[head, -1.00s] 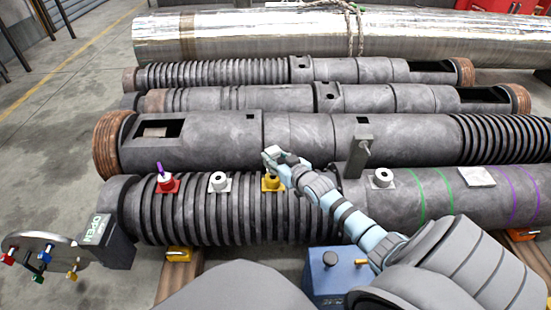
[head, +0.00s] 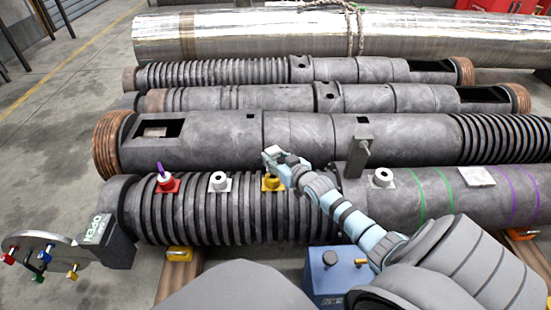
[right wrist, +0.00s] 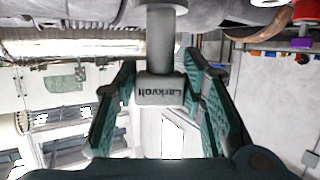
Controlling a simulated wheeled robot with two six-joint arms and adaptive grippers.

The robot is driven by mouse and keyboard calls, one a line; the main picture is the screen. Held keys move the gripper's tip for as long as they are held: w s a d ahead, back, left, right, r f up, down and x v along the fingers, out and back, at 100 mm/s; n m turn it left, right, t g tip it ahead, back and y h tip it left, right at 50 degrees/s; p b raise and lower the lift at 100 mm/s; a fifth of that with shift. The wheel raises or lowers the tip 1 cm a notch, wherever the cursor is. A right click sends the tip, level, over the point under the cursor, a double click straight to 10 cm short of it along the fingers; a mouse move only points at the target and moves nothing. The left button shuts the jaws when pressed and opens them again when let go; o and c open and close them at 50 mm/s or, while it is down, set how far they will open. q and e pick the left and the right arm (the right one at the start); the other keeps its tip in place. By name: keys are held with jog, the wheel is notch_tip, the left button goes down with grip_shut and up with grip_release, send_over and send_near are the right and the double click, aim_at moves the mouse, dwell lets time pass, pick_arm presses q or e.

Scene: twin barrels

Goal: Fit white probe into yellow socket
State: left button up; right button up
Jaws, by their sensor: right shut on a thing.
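The yellow socket (head: 271,183) sits on top of the front ribbed barrel, right of a white socket and a red one. My right gripper (head: 280,158) is just above the yellow socket. It is shut on the white probe (head: 272,151), whose pale end shows at the fingertips. In the right wrist view the probe (right wrist: 160,90), marked "Larkvolt", lies between the two green-padded fingers (right wrist: 160,100), with a grey shaft running up out of view. I cannot tell whether its tip touches the socket. My left gripper is not in view.
The white socket (head: 219,182) stands beside the yellow one. The red socket (head: 167,184) holds a purple probe (head: 161,171). A grey post (head: 361,155) and another white socket (head: 382,178) stand to the right. A blue box (head: 335,278) is in front. More barrels lie behind.

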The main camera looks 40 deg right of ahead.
jog(key=shift+f+b, duration=1.9)
jog(key=shift+f, duration=0.05)
jog(key=o, duration=1.4)
jog(key=shift+s, duration=0.1)
jog(key=v, duration=1.2)
